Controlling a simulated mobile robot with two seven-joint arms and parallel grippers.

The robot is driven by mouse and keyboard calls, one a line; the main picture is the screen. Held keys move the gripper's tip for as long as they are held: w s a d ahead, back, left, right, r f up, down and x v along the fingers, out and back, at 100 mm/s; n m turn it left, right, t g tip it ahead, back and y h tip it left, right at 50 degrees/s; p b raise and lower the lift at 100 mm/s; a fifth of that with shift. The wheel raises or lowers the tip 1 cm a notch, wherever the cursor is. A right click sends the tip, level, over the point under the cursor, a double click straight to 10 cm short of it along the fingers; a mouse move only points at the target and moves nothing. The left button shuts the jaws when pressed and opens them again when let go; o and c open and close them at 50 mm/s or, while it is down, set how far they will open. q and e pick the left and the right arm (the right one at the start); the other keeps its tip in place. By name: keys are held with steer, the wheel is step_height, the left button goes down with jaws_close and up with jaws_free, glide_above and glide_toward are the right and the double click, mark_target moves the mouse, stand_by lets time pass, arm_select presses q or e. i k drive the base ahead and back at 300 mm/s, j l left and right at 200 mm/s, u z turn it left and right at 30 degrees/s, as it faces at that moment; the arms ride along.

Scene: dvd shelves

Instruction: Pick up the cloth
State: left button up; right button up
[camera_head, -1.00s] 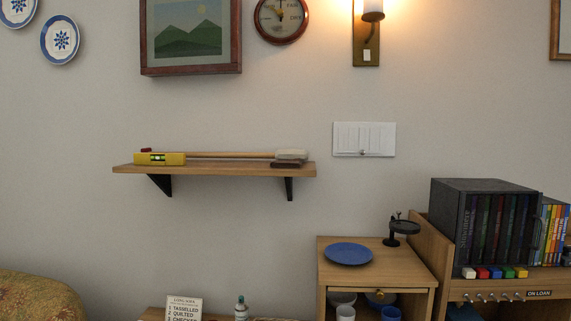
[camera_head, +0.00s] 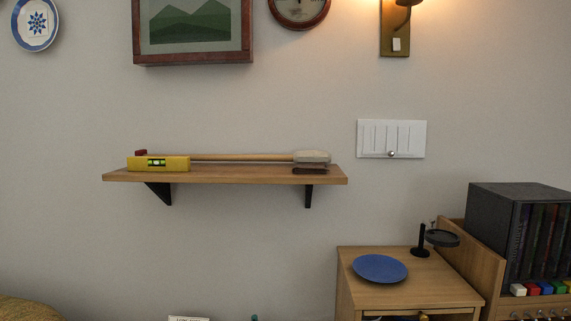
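I cannot make out a cloth for certain in the head view. A pale, blocky thing (camera_head: 312,157) lies at the right end of the wall shelf (camera_head: 225,175), where a long wooden rod (camera_head: 240,157) meets it; it looks like a mallet head, but its material is unclear. A dark brown flat piece (camera_head: 310,170) is under it. Neither of my grippers is in view.
A yellow spirit level (camera_head: 158,163) and a small red thing (camera_head: 141,153) are on the shelf's left end. Below right, a wooden cabinet (camera_head: 415,295) bears a blue plate (camera_head: 380,268) and a black stand (camera_head: 421,240). A dark boxed set (camera_head: 497,215) stands farther right.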

mark_target(319, 168)
steer(key=i+j+z, duration=0.3)
steer(key=j+z, duration=0.25)
steer(key=i+j+z, duration=0.1)
steer(key=j+z, duration=0.2)
steer(key=j, duration=0.15)
